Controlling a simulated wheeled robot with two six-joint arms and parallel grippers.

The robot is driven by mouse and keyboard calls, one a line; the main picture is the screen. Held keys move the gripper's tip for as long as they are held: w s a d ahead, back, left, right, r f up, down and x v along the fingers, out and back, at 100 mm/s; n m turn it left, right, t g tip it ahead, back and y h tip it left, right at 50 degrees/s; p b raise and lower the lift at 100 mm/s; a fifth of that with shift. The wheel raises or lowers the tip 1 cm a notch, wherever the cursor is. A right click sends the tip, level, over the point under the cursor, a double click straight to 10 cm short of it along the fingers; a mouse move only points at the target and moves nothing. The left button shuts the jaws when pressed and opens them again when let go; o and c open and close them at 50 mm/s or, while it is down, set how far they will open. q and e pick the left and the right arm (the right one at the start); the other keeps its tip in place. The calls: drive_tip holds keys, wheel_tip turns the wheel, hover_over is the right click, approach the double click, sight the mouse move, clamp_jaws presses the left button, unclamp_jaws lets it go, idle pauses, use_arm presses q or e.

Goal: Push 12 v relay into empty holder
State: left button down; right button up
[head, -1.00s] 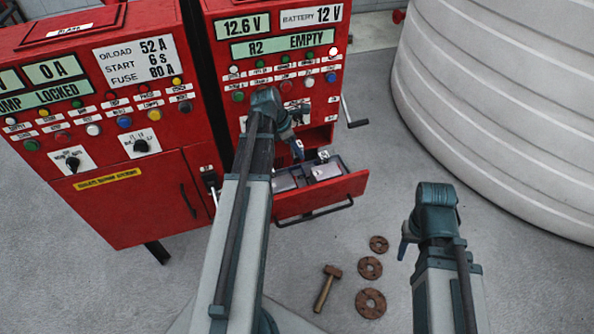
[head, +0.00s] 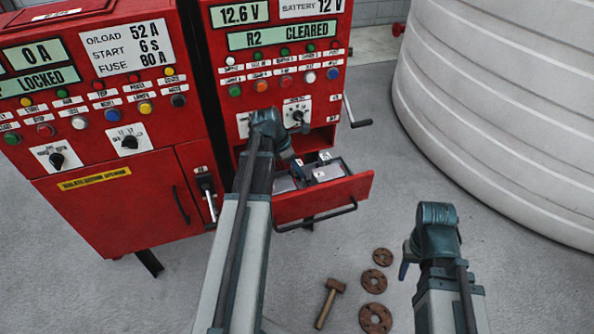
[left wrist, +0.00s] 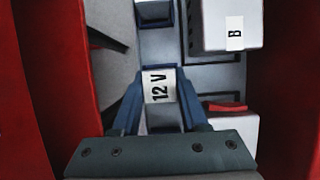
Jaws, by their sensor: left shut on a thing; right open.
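The 12 V relay (left wrist: 160,86) carries a white "12 V" label and sits between the blue fingers of my left gripper (left wrist: 158,104) in the left wrist view. The fingers are shut on its sides. It is over or in a blue-edged holder in the open red drawer (head: 322,197); how deep it sits is hidden from me. In the head view my left arm reaches into this drawer and its fingertips are mostly hidden. My right gripper (head: 405,263) is open and empty, above the floor to the right.
A white block labelled "B" (left wrist: 226,22) stands right of the relay, near a red strip (left wrist: 228,107). Red drawer walls flank both sides. The panel display (head: 297,34) reads "R2 CLEARED". A hammer (head: 329,303) and rusty rings (head: 373,281) lie on the floor. A white tank (head: 500,100) stands right.

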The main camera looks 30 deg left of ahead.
use_arm(q)
drive_tip(key=shift+f, duration=0.1)
drive_tip(key=shift+c, duration=2.2)
unclamp_jaws()
drive_tip(key=shift+r, duration=0.2)
drive_tip(key=shift+s+a+r+p, duration=0.1)
drive_tip(key=shift+s+r+p, duration=0.05)
drive_tip(key=shift+r+p, duration=0.45)
drive_tip(key=p+v, duration=1)
drive_tip(key=shift+s+a+r, duration=0.2)
drive_tip(key=shift+r, duration=0.1)
